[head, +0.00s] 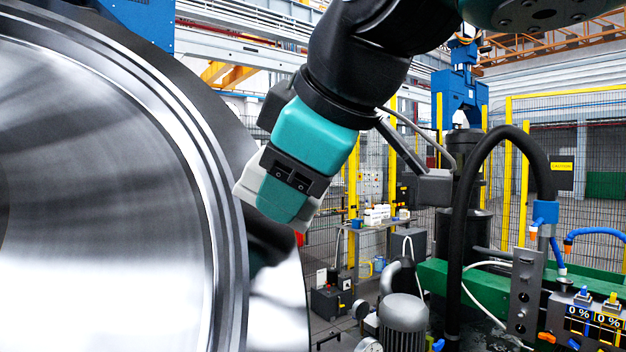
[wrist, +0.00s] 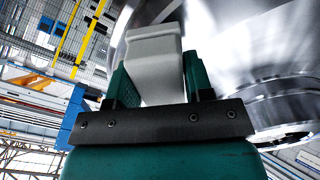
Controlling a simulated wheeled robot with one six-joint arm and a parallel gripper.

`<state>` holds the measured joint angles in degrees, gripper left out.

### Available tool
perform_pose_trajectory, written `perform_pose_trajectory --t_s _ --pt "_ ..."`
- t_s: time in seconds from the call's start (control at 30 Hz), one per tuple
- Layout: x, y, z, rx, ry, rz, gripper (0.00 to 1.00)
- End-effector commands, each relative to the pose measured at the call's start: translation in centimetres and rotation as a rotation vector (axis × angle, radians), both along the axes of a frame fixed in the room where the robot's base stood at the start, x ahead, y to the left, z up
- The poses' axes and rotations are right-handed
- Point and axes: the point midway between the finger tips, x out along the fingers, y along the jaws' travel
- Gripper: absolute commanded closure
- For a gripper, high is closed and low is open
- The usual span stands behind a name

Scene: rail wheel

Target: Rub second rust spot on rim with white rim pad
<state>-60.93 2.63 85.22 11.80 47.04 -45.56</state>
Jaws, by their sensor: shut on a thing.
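The big polished rail wheel (head: 110,180) fills the left of the head view, and part of it shows behind the pad in the wrist view (wrist: 250,45). My gripper (head: 278,200) is in front of the wheel's right edge, pointing down. Its teal fingers are shut on the white rim pad (wrist: 153,62), which sticks out past the fingertips. In the head view the pad (head: 246,182) shows pale beside the fingers, close to the rim. I cannot tell whether it touches. I cannot make out any rust spot in either view.
A grey motor (head: 403,322) and a black hose (head: 470,190) stand to the right of the wheel. A green beam (head: 480,290) and a box with readouts (head: 590,318) are at the lower right. Yellow-framed fencing (head: 508,180) lies behind.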

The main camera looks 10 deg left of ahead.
Motion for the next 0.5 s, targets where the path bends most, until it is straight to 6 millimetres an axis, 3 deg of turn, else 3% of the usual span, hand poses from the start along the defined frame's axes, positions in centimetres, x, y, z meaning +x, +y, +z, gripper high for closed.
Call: perform_pose_trajectory --t_s 0.5 --pt "0.22 0.27 -0.36 0.000 0.000 0.000 0.72"
